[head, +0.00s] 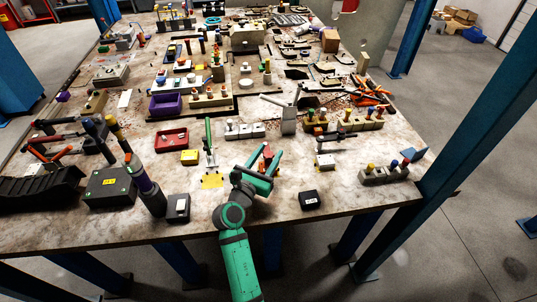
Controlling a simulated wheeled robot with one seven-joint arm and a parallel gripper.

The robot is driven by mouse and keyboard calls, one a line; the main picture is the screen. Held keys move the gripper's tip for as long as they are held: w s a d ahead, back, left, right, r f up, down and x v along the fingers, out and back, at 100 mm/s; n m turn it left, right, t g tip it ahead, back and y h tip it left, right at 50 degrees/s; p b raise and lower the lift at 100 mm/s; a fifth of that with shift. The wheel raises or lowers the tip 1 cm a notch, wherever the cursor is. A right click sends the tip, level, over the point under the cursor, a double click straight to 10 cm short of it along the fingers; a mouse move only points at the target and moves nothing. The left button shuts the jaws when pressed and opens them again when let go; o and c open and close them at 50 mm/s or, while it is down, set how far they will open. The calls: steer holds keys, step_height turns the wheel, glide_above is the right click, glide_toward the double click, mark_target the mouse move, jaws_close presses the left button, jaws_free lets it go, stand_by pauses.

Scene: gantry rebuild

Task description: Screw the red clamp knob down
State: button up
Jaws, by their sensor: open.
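My green arm reaches over the front edge of the table, and its end with my gripper (267,165) is low over the front middle. My gripper is open; its fingers are small and partly hidden by the arm links. A small red part (267,151), possibly the red clamp knob, shows right at my gripper. I cannot tell whether the fingers are around it or beside it, or whether they touch it. What it sits on is hidden by my arm.
A black box (309,200) and a rack of coloured knobs (384,174) lie to the right. The front strip beside my arm is mostly bare.

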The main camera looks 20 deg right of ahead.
steer(key=c, duration=0.9)
steer(key=shift+w, duration=0.1)
steer(key=m+g+h, duration=0.2)
steer(key=g, duration=0.1)
steer(key=shift+w+m, duration=0.1)
steer(key=shift+m, duration=0.2)
steer(key=shift+m+g+h, duration=0.8)
steer(key=shift+m+g, duration=0.1)
steer(key=shift+g, duration=0.5)
